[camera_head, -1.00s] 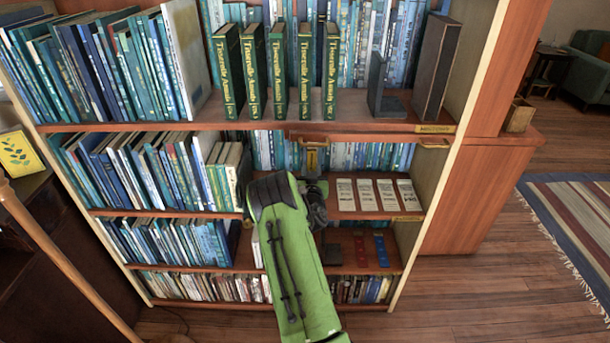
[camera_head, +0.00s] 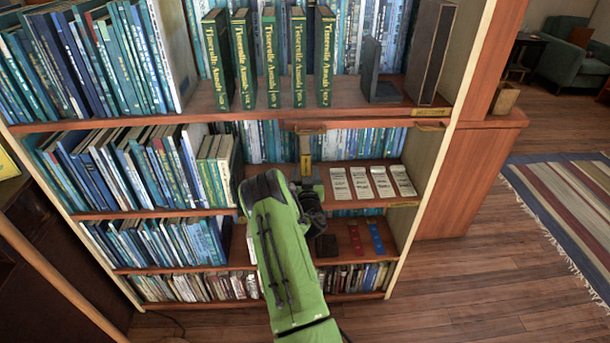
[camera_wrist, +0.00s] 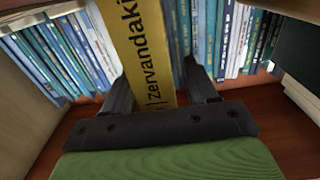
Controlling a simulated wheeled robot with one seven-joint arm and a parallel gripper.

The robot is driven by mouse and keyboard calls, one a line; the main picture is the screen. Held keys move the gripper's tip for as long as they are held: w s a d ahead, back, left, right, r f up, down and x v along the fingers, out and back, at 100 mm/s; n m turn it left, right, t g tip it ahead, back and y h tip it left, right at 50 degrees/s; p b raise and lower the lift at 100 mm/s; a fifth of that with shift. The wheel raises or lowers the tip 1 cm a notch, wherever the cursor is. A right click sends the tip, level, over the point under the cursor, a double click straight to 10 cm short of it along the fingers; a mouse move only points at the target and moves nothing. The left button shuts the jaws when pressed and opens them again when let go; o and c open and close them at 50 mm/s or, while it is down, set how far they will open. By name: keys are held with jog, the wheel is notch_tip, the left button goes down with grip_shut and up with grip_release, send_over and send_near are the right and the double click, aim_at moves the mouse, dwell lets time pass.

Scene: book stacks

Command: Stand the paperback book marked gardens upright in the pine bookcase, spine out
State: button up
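The yellow paperback (camera_head: 305,152) stands about upright inside the pine bookcase (camera_head: 345,109), in the bay under the shelf of green books. My gripper (camera_wrist: 160,85) has one dark finger on each side of the spine. A narrow gap shows between the book and the right finger, so the fingers look open around it. In the head view my gripper (camera_head: 308,180) is partly hidden by my green arm. The book's bottom is hidden.
Several green volumes (camera_head: 270,60) and dark bookends (camera_head: 430,50) stand on the shelf above. A packed row of books (camera_head: 150,160) is left of the bay. White cards (camera_head: 382,181) lie to the right. Blue books line the back.

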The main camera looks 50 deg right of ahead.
jog(key=shift+r, duration=0.2)
jog(key=b+v, duration=0.3)
jog(key=v, duration=0.8)
jog(key=w+a+r+n+g+y, duration=0.1)
jog(key=w+a+r+n+y, duration=0.15)
jog(key=a+r, duration=0.5)
jog(key=w+a+r+n+g+y, duration=0.1)
jog(key=w+a+r+n+y, duration=0.2)
jog(key=a, duration=0.7)
jog(key=s+a+r+n+g+y, duration=0.2)
jog(key=s+a+y, duration=0.2)
jog(key=s+a, duration=0.6)
jog(key=s+a+r+n+g+y, duration=0.2)
jog(key=s+a+r+y, duration=0.1)
jog(key=s+a, duration=0.8)
jog(key=shift+s+y, duration=0.25)
jog(key=shift+y, duration=0.3)
